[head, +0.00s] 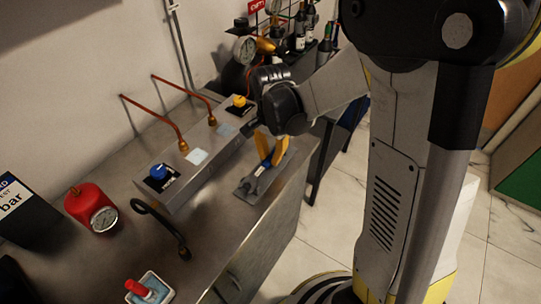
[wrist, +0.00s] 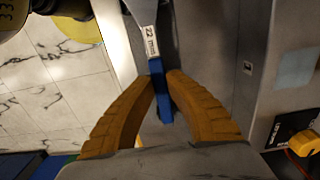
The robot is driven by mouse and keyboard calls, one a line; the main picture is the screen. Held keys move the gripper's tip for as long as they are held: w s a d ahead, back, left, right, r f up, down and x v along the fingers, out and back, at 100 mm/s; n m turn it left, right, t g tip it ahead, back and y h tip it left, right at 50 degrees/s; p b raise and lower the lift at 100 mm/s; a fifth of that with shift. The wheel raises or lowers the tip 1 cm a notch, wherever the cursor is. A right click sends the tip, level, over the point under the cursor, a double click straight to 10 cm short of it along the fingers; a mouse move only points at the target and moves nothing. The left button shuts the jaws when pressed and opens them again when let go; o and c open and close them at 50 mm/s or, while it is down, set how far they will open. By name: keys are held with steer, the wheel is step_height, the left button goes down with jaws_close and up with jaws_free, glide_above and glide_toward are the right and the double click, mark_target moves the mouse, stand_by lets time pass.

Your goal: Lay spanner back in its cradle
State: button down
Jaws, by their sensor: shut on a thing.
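The spanner (wrist: 147,42) is grey steel with a blue handle (wrist: 159,95) and a label reading 22 mm. In the wrist view its head end runs out of the top edge. My gripper (wrist: 161,80) has its two orange fingers closed on the blue handle, one on each side. In the head view my gripper (head: 268,150) is low over the bench's right part, and the spanner (head: 260,170) shows below the fingers. A grey plate-like piece (head: 244,194), perhaps the cradle, lies at the spanner's near end. I cannot tell whether the spanner touches it.
A grey manifold box (head: 190,168) with a blue knob (head: 158,171) and a yellow knob (head: 240,101) stands left of the gripper. The bench's right edge is close.

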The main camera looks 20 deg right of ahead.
steer(key=c, duration=1.4)
jaws_free()
step_height(320, 180, up, 12)
steer(key=shift+d, duration=0.1)
